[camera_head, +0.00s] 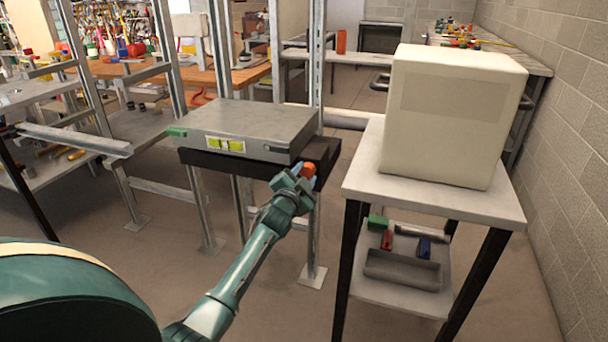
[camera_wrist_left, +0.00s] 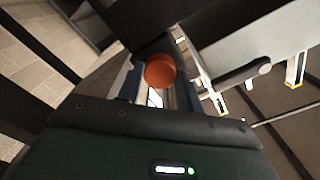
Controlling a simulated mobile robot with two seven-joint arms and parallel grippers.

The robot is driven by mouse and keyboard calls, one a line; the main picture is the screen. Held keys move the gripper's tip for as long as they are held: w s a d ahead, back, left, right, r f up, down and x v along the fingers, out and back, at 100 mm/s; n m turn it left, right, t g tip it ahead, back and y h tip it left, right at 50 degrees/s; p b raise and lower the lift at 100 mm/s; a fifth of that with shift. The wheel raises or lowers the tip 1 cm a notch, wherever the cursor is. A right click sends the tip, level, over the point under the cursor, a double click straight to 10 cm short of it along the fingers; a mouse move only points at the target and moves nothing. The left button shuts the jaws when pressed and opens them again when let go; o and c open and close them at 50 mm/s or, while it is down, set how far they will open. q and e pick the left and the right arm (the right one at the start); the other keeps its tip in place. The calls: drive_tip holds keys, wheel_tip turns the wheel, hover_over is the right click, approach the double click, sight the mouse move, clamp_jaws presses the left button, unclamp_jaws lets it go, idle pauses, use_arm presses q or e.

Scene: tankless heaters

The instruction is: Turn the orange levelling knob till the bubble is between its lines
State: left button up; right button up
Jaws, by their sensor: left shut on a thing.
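The orange levelling knob (camera_head: 308,169) is at the front right corner of a black shelf, under a flat grey box (camera_head: 250,122). My left gripper (camera_head: 297,177) is at the knob and shut on it. In the left wrist view the round orange knob (camera_wrist_left: 160,71) shows between the two fingers. A yellow-green level vial (camera_head: 222,144) is on the front face of the grey box. Its bubble and lines are too small to tell apart. My right gripper is not in view.
A white table (camera_head: 440,199) with a large cream box (camera_head: 450,112) stands close on the right, with small items on its lower shelf. Metal posts (camera_head: 313,235) hold the black shelf (camera_head: 235,167). A green block (camera_head: 176,132) is at the grey box's left end. Open floor lies in front.

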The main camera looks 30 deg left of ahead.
use_arm(q)
drive_tip(key=shift+n, duration=0.3)
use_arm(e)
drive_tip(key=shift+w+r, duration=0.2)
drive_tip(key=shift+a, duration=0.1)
use_arm(q)
drive_tip(key=o, duration=1)
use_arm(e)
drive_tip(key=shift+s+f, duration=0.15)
use_arm(q)
drive_tip(key=p+v, duration=0.1)
drive_tip(key=v, duration=1.2)
drive_tip(key=shift+s+a+p, duration=0.1)
drive_tip(key=shift+s+p, duration=0.05)
drive_tip(key=shift+p, duration=0.2)
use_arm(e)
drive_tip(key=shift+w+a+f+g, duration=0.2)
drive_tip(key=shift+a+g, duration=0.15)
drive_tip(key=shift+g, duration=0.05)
